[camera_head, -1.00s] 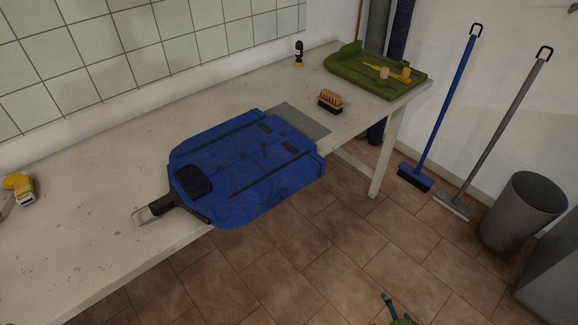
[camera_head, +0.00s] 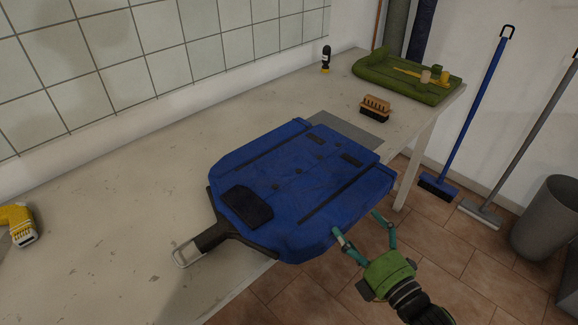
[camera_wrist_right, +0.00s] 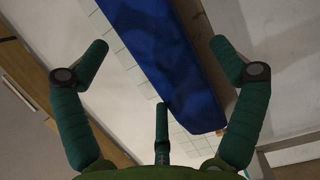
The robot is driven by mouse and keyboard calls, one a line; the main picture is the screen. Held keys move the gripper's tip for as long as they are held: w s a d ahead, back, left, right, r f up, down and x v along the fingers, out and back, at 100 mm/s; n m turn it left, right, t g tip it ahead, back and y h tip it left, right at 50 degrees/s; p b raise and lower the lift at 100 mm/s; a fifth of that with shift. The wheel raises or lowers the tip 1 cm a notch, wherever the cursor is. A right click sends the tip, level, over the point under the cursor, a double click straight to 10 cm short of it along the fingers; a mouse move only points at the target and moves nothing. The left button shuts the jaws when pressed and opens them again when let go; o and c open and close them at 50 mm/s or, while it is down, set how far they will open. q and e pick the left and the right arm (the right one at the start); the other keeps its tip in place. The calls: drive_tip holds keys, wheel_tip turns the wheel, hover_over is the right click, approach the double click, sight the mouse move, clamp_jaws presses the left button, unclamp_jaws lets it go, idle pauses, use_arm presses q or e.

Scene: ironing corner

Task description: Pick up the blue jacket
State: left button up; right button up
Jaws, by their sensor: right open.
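The blue jacket (camera_head: 298,182) lies flat on the white table, its near right edge reaching over the front edge. It has dark straps, a black patch and a dark hanger-like end with a metal loop at the lower left. My right gripper (camera_head: 356,224), green with teal fingers, is open at the jacket's near right edge. In the head view one fingertip appears to meet that edge; contact is unclear. In the right wrist view the jacket's blue edge (camera_wrist_right: 165,60) shows between the spread fingers (camera_wrist_right: 168,60). My left gripper is not in view.
The table (camera_head: 110,235) also holds a wooden brush (camera_head: 375,108), a grey flat sheet (camera_head: 345,130), a dark bottle (camera_head: 326,60), a green folded item (camera_head: 405,80) and a yellow-topped object (camera_head: 18,225). A blue broom (camera_head: 470,120) and a grey bin (camera_head: 548,220) stand right.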

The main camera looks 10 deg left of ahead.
sight(349, 221)
drive_tip(key=x, duration=0.3)
drive_tip(key=shift+r, duration=0.3)
drive_tip(key=p+x, duration=0.1)
drive_tip(key=x, duration=0.2)
drive_tip(key=shift+w, duration=0.4)
drive_tip(key=shift+w+a, duration=0.2)
drive_tip(key=shift+w, duration=0.05)
drive_tip(key=shift+c, duration=0.4)
drive_tip(key=c, duration=1.7)
drive_tip(key=shift+r, duration=0.15)
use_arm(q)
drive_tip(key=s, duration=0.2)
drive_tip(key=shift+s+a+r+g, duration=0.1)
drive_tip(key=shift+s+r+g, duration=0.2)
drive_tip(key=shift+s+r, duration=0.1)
